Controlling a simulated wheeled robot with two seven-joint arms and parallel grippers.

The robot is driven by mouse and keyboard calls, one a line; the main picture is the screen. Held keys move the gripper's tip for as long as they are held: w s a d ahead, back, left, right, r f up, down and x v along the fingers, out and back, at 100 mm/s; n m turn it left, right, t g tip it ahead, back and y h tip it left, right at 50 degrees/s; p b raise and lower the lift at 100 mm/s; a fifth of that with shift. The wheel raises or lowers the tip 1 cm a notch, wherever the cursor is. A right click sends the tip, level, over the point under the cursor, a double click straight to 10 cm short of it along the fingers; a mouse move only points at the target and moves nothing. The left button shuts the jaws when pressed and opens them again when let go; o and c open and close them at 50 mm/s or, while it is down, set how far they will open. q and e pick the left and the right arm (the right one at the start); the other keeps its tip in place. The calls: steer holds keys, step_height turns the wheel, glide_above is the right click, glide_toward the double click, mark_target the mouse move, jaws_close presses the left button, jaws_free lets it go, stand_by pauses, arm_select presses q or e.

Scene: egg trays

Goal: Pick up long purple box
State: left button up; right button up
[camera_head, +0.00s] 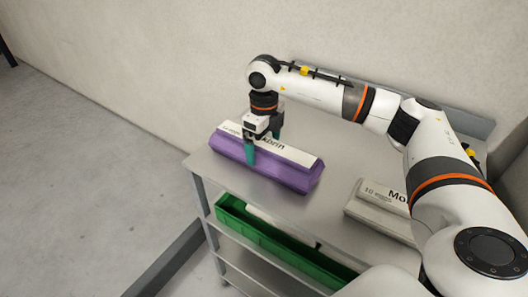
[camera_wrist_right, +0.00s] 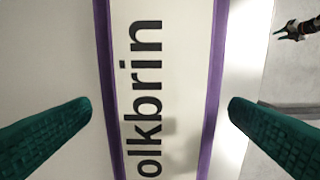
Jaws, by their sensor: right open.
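The long purple box (camera_head: 285,171) lies on the metal table top in the head view, with a white label on its upper face. In the right wrist view the same box (camera_wrist_right: 183,80) fills the middle, its white label showing dark letters between two purple edges. My right gripper (camera_head: 262,146) is at the box, left of its middle, with green fingers on either side of it. In the right wrist view the two fingers (camera_wrist_right: 160,112) are apart, with the box between them and a gap on each side.
A white-and-grey egg box (camera_head: 380,211) lies to the right on the metal table (camera_head: 323,215). A green crate (camera_head: 270,239) sits on the shelf below. A wall (camera_head: 180,60) stands behind. Bare table lies between the two boxes.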

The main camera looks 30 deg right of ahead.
steer(key=c, duration=1.5)
steer(key=shift+r, duration=0.1)
steer(key=shift+r, duration=0.1)
